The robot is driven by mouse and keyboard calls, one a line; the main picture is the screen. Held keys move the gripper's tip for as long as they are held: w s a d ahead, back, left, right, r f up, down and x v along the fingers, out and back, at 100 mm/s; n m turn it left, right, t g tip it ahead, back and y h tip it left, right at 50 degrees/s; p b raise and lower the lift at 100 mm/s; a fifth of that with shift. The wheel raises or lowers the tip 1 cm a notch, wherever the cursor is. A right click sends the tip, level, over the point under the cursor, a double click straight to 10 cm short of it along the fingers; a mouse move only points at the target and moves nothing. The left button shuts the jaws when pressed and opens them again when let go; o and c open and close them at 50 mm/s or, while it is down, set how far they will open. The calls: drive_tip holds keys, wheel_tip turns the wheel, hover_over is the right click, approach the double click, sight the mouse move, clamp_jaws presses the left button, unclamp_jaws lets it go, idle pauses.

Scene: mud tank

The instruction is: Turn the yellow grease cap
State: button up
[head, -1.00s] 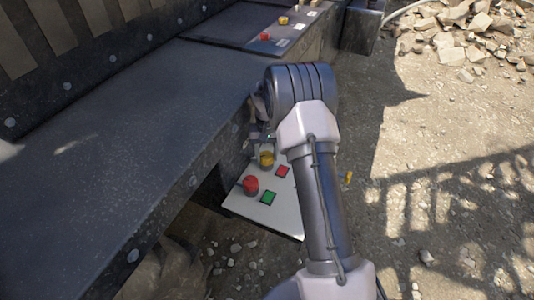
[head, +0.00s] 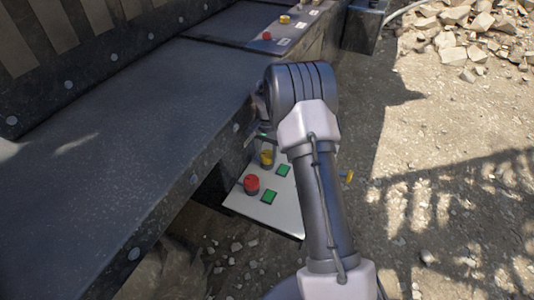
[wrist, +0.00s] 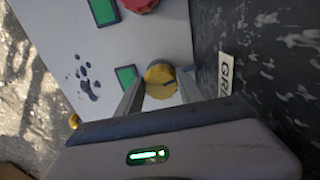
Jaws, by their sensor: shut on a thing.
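The yellow grease cap (head: 266,158) sits on the white panel (head: 285,212) under the dark ledge. In the wrist view the cap (wrist: 160,76) is round, with a dark line across its face. My gripper (wrist: 160,88) is shut on it, one finger on each side. In the head view my arm hides most of the gripper (head: 262,136). A label reading "GR" (wrist: 225,73), partly cut off, is right of the cap in the wrist view.
A red button (head: 251,184) and two green squares, one near the cap (head: 284,170) and one near the button (head: 269,196), are on the panel. Another yellow piece (head: 348,176) shows right of my arm. The dark ledge (head: 110,150) runs along the left. Rubble lies at the upper right.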

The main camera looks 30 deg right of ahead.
idle(0.3)
drive_tip(key=o, duration=1.4)
